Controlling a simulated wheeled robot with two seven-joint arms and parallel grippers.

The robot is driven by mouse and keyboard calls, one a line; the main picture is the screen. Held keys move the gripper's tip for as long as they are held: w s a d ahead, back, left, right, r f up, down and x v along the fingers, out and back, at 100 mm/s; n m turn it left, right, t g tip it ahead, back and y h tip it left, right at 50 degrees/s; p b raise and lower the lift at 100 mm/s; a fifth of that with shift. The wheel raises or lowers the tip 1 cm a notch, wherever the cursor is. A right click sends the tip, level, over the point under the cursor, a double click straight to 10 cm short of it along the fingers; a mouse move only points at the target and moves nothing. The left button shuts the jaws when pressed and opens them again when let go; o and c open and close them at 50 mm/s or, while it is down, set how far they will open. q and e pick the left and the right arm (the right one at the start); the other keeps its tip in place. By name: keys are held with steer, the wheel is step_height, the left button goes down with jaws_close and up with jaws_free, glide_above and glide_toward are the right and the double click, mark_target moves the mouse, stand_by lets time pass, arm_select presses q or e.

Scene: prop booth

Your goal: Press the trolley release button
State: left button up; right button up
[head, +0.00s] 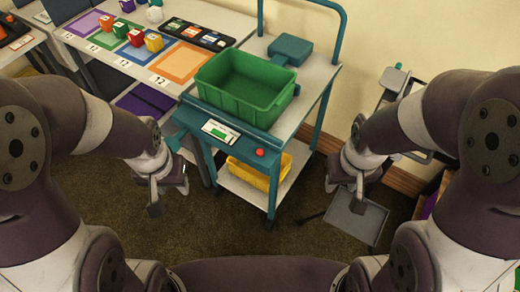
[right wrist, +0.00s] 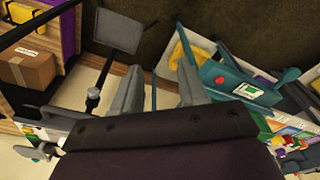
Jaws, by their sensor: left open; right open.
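The trolley (head: 322,72) is a teal and grey frame in the middle of the head view. Its red release button (head: 260,152) sits on the teal front bar, right of a white label with a green patch (head: 221,131). The button (right wrist: 220,81) also shows in the right wrist view, right of the fingers. My left gripper (head: 168,192) is open and empty, left of the trolley and apart from it. My right gripper (head: 345,192) is open and empty, right of the trolley and apart from the button. Its spread fingers (right wrist: 158,88) show in the right wrist view.
A green crate (head: 214,93) stands on the trolley top, and a yellow bin (head: 245,176) on its lower shelf. A table (head: 228,22) with mugs and coloured mats is at the back left. A grey plate on a stand (head: 362,222) is by my right gripper. Carpet is clear in front.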

jaws_close()
stand_by(1.8)
